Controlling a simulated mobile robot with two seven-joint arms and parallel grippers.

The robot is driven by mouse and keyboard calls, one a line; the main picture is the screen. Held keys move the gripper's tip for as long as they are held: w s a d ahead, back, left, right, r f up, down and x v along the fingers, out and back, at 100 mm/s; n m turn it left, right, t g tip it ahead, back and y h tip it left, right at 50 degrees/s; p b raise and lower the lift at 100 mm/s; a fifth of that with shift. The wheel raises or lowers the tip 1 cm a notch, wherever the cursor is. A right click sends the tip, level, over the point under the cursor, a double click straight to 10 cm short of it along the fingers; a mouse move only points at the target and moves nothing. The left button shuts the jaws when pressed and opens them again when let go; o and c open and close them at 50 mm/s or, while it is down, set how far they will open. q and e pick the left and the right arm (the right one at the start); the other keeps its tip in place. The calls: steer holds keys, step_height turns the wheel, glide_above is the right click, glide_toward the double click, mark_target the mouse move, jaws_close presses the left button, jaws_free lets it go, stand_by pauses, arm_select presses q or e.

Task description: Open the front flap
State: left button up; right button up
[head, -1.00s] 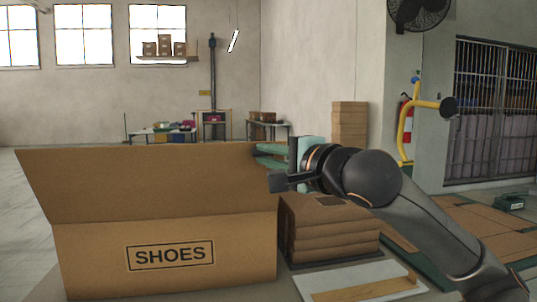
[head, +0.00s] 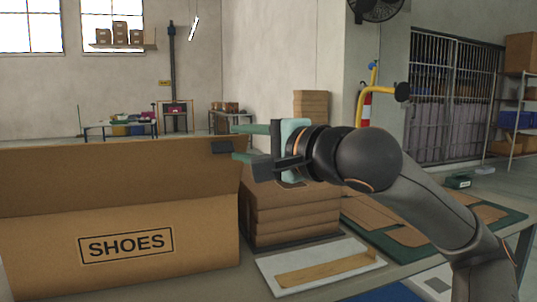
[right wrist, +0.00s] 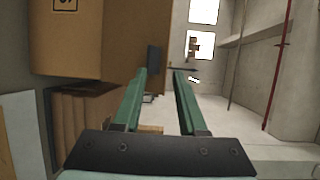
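The cardboard box (head: 60,260) marked SHOES stands at the left of the head view. Its front flap (head: 100,178) stands up from the top edge of the front wall. A dark tab (head: 221,146) sits at the flap's right end; it also shows in the right wrist view (right wrist: 153,57). My right gripper (head: 236,143) is open, just right of the tab, with its green fingers spread. In the right wrist view, nothing is gripped between the fingertips (right wrist: 160,71). The box's inside is hidden by the flap. My left gripper is not in view.
A stack of brown cartons (head: 290,212) stands right beside the box, below my right gripper. A white board with a brown strip (head: 325,270) lies in front of it. A green mat with flat cardboard pieces (head: 400,225) lies further right.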

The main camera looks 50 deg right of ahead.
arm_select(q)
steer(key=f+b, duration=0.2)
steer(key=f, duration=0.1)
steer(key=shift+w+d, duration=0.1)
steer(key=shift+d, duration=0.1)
arm_select(e)
steer(key=s, duration=0.6)
steer(key=shift+s+a+r, duration=0.25)
steer(key=shift+s+a, duration=0.1)
steer(key=shift+a, duration=0.05)
steer(key=shift+c, duration=0.2)
